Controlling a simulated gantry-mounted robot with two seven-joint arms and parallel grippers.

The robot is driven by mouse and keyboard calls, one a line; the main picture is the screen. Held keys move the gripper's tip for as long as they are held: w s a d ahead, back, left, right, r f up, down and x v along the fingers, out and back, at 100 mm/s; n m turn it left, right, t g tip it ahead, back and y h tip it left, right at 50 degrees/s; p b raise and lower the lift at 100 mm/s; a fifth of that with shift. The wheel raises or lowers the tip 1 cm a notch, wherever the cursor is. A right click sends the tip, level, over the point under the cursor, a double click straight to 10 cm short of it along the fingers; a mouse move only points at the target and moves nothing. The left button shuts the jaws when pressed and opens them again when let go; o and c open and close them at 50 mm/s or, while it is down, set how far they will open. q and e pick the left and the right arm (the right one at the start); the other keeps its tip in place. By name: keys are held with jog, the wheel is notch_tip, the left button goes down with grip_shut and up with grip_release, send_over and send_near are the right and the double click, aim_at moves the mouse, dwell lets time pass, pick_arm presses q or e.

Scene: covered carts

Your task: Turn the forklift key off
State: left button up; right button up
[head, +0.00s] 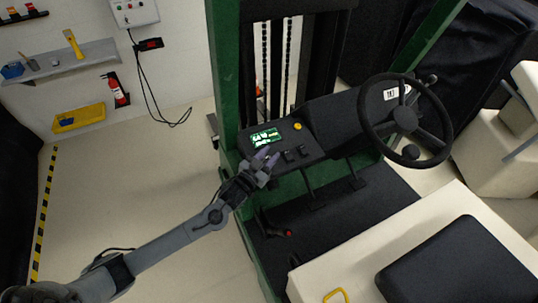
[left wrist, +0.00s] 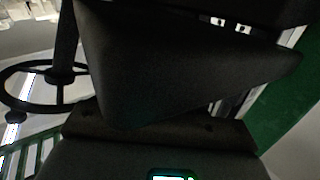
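The forklift's black dash panel (head: 283,160) carries a lit green display (head: 265,137), a yellow button (head: 298,126) and small black switches (head: 295,154). I cannot make out the key; it is either hidden or too small to tell. My left gripper (head: 267,157) is at the near left edge of the panel, just below the display in the head view. Its two fingers are apart with nothing seen between them. Whether they touch the panel is unclear. The display also shows at the bottom of the left wrist view (left wrist: 172,175). My right gripper is in neither view.
The steering wheel (head: 405,118) stands right of the panel. Green posts (head: 228,75) rise on the mast side. The floor left of the forklift is clear. A shelf (head: 62,62) hangs on the wall.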

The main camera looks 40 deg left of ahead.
pick_arm(q)
jog(key=shift+c, duration=0.3)
grip_shut()
